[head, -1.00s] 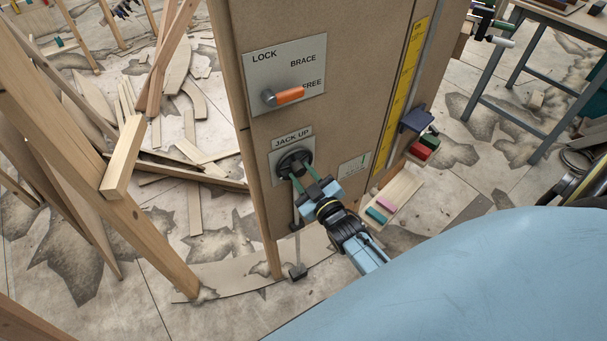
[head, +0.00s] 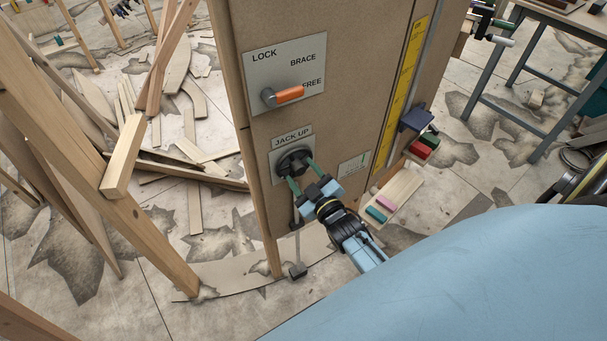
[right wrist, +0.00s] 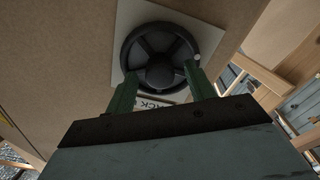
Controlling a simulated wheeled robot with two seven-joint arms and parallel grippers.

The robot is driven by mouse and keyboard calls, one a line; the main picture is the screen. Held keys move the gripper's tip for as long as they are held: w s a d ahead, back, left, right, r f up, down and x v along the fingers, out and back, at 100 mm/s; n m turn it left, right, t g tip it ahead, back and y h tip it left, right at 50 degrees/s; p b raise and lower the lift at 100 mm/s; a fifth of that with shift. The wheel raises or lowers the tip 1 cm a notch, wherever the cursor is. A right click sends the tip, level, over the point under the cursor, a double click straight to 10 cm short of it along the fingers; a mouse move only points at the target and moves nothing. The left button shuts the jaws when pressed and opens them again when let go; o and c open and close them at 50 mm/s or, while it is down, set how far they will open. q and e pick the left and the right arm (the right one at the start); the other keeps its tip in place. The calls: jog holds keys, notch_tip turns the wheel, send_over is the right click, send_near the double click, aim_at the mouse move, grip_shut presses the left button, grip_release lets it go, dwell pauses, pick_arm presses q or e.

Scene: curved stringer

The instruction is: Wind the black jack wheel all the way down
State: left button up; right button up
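The black jack wheel (head: 295,161) is a round spoked handwheel on a plate below the "JACK UP" label (head: 292,138). It also shows in the right wrist view (right wrist: 160,55), with a small pale knob at its right rim. My right gripper (head: 302,174) is at the wheel's lower side, its green fingers spread apart. In the right wrist view the fingers (right wrist: 160,85) lie near the left and right sides of the lower rim. Contact with the rim is hard to tell. My left gripper is not in view.
An orange-handled lever (head: 289,95) on the LOCK/BRACE/FREE plate sits above the wheel. A tray (head: 404,190) with coloured blocks is to the right. Wooden posts (head: 120,205) and scattered offcuts are at left. A black-footed rod (head: 297,270) hangs below the wheel.

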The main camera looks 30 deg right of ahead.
jog(key=s, duration=1.3)
jog(key=shift+s+a+p, duration=0.2)
jog(key=shift+a+p, duration=0.15)
